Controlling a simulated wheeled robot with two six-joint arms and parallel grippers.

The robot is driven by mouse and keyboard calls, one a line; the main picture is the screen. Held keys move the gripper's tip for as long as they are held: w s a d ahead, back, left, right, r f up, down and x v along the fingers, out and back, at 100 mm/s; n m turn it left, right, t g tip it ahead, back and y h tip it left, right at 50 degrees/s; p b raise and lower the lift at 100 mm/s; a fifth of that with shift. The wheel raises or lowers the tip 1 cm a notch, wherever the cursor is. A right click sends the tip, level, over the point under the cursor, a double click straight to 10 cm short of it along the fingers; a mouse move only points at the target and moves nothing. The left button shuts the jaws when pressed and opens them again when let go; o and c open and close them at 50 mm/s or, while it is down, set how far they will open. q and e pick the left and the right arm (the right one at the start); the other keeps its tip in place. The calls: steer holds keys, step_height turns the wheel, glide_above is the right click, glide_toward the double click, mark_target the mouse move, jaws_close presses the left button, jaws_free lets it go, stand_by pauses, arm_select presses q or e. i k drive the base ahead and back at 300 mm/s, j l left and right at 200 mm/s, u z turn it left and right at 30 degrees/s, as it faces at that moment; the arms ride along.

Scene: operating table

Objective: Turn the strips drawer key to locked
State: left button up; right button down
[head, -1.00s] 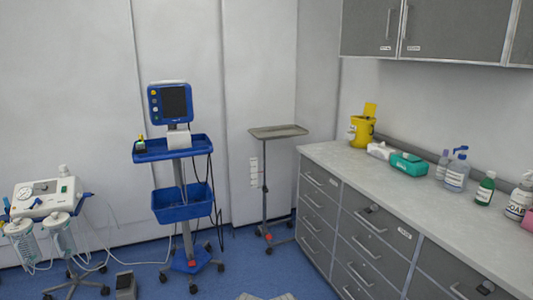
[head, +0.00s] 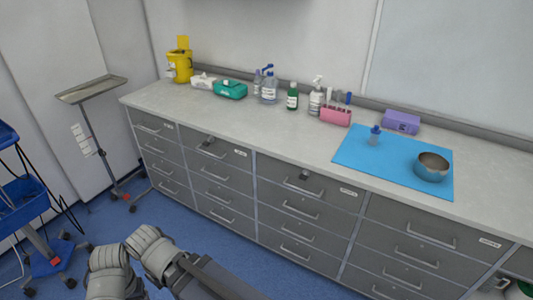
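The cabinet's top row has several grey drawers with bar handles and small white labels too small to read. One top drawer (head: 225,160) has a dark lock or key piece (head: 209,140) above its handle. The top drawer to its right (head: 315,194) has a similar dark piece (head: 304,175). I cannot tell which is the strips drawer, nor how either key is turned. Grey jointed parts of my own arm show at the lower left, well short of the cabinet. I make out no gripper fingertips.
The worktop (head: 220,115) holds a yellow bin (head: 180,66), a teal box (head: 230,90), bottles, a pink rack (head: 335,117) and a blue mat (head: 350,158) with a metal bowl (head: 432,172). A tray stand (head: 91,89) stands left. Blue floor before the cabinet looks clear.

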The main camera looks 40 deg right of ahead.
mark_target(305, 172)
steer(key=z, duration=1.7)
